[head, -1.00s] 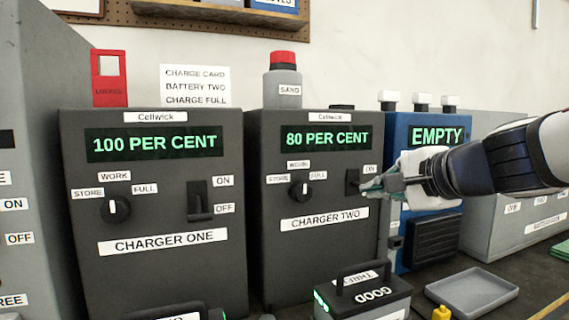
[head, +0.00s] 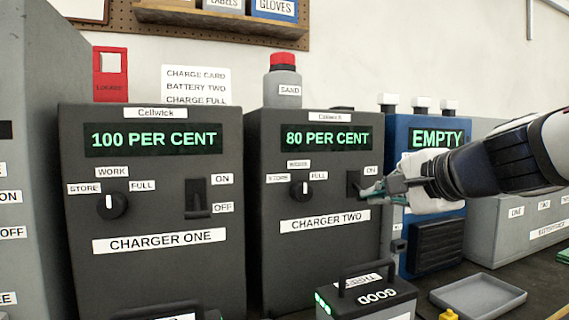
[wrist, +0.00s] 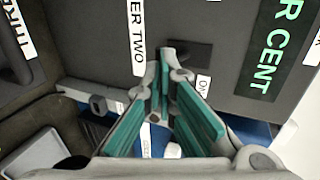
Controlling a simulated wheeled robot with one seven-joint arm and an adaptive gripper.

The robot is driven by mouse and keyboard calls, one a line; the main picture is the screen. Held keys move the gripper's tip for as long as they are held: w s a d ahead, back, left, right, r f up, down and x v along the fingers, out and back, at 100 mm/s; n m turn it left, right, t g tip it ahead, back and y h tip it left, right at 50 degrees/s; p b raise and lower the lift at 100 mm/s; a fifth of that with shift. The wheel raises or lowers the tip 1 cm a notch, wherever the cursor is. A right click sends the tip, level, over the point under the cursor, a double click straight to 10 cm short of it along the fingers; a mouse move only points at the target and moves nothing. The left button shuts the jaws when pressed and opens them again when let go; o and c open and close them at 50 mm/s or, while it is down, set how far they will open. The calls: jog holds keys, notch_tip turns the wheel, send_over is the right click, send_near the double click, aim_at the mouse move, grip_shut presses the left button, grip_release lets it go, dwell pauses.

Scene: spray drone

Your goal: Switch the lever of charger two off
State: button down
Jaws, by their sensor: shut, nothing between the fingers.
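Charger two (head: 318,255) is a dark box with a green "80 PER CENT" display (head: 326,138). Its lever (head: 353,182) sits in a dark slot at the right of its front, under the ON label (head: 371,170); my fingertips partly cover it, and I cannot tell its position. The OFF label is hidden in the head view. My gripper (head: 366,192) is shut and empty, its tips at the lower right of the slot. In the wrist view, the teal-padded fingers (wrist: 167,66) meet beside the dark slot (wrist: 190,53); contact is unclear.
Charger one (head: 165,275) stands to the left, reading 100 per cent. A blue "EMPTY" unit (head: 402,250) stands close behind my gripper to the right. A battery marked GOOD (head: 372,300) and a grey tray (head: 478,296) are in front.

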jog(key=shift+r, duration=0.15)
jog(key=shift+r+p, duration=0.6)
jog(key=shift+r, duration=0.1)
jog(key=shift+s, duration=0.1)
